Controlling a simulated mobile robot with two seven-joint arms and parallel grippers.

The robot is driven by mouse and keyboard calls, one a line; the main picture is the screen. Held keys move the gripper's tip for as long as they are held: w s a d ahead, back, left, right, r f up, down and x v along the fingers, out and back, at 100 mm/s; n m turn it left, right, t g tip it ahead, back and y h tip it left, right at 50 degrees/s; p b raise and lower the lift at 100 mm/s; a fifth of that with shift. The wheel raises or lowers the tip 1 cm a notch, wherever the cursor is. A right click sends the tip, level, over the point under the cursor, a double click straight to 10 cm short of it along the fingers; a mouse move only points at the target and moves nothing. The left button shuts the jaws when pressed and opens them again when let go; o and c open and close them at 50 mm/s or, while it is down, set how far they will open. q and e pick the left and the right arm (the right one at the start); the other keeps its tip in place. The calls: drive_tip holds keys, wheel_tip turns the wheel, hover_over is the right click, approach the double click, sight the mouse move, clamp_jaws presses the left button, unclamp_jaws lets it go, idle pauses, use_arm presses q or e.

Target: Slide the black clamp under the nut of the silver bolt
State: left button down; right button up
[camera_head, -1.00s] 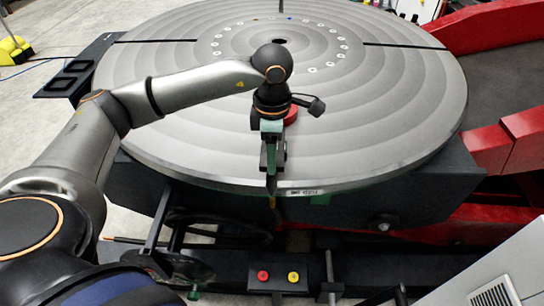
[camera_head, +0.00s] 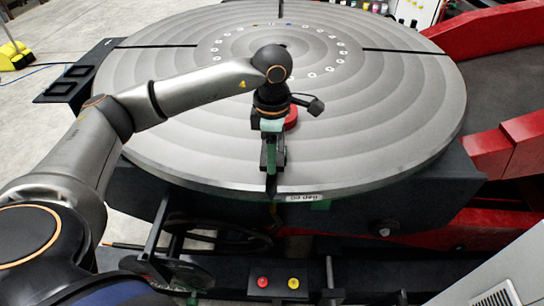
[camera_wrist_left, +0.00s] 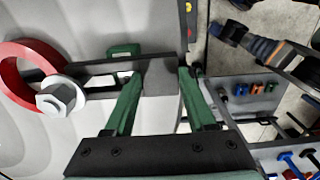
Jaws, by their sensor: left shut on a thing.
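My left gripper (camera_wrist_left: 160,102) is shut on the grey-black body of the black clamp (camera_wrist_left: 160,77), between its green fingers. The clamp's dark prongs reach left toward the silver bolt (camera_wrist_left: 60,95). The bolt's nut and washer show beside a red ring (camera_wrist_left: 25,75). One prong lies along the nut's upper side in the picture; the nut partly hides the other. How far the clamp is under the nut I cannot tell. In the head view my left gripper (camera_head: 272,165) points down at the disc's near edge; the red ring (camera_head: 291,119) is partly behind it. The bolt is hidden there.
The large grey disc (camera_head: 180,100) has slots and a ring of holes. A red frame (camera_head: 500,150) stands at the right. A box with red and yellow buttons (camera_head: 278,284) is below the disc. A tool panel (camera_wrist_left: 245,100) shows at the right of the wrist view.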

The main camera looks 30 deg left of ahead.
use_arm(q)
drive_tip(key=shift+w, duration=0.2)
idle(0.5)
drive_tip(key=shift+w+a+r, duration=0.1)
drive_tip(key=shift+w+a, duration=0.3)
drive_tip(key=shift+w, duration=0.15)
idle(0.4)
drive_tip(key=shift+w+a, duration=0.4)
drive_tip(key=shift+w, duration=0.25)
idle(0.4)
drive_tip(key=shift+w+a+b, duration=0.3)
drive_tip(key=shift+w+a, duration=0.1)
drive_tip(key=shift+w, duration=0.2)
drive_tip(key=shift+w+a, duration=0.15)
drive_tip(key=shift+w, duration=0.1)
idle(0.4)
drive_tip(key=shift+f, duration=0.25)
idle(0.5)
